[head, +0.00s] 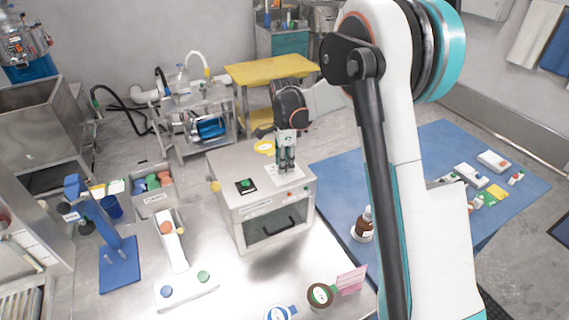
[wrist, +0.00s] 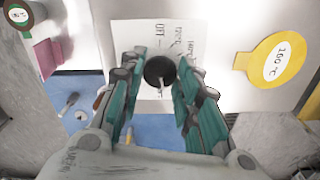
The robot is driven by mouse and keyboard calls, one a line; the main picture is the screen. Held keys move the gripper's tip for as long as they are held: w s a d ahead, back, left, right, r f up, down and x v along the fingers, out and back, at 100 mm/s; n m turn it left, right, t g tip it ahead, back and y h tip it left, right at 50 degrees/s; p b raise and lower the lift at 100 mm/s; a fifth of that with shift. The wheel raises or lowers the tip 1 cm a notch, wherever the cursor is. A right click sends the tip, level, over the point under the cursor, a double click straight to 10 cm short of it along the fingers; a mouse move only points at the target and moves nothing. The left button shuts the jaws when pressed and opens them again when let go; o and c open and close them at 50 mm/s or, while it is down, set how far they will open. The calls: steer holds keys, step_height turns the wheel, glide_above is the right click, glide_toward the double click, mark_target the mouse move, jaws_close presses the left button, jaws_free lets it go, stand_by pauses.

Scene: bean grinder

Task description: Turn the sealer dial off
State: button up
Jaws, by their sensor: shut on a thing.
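The sealer (head: 262,205) is a grey metal box with a dark front window on the steel table in the head view. A white label sheet (head: 291,177) lies on its top. In the wrist view the dial (wrist: 159,70) is a round black knob with a light pointer mark, beside printed words including OFF on the label (wrist: 138,38). I cannot tell which word the pointer is set to. My gripper (wrist: 158,76) has its teal fingers on both sides of the dial and is shut on it. In the head view my gripper (head: 287,167) points down at the sealer top and hides the dial.
A yellow tag (wrist: 278,62) reading 160 °C is beside the label. A black square with a green button (head: 245,186) is on the sealer top. A blue stand (head: 120,252) and a grey bin (head: 153,203) are left; a brown bottle (head: 363,225) is right on a blue surface.

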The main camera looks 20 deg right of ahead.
steer(key=n+b, duration=0.1)
steer(key=n, duration=0.3)
steer(key=shift+f+n+b, duration=0.1)
steer(key=shift+n+b, duration=0.2)
steer(key=shift+b, duration=0.1)
steer(key=n+b, duration=0.1)
steer(key=n, duration=0.2)
steer(key=shift+n, duration=0.3)
steer(key=n+b, duration=0.1)
steer(key=n, duration=0.3)
steer(key=n+b, duration=0.1)
steer(key=n, duration=0.7)
steer(key=shift+n, duration=0.3)
steer(key=n+b, duration=0.1)
steer(key=n, duration=0.3)
steer(key=shift+n, duration=0.3)
steer(key=n, duration=0.4)
steer(key=shift+n, duration=2.2)
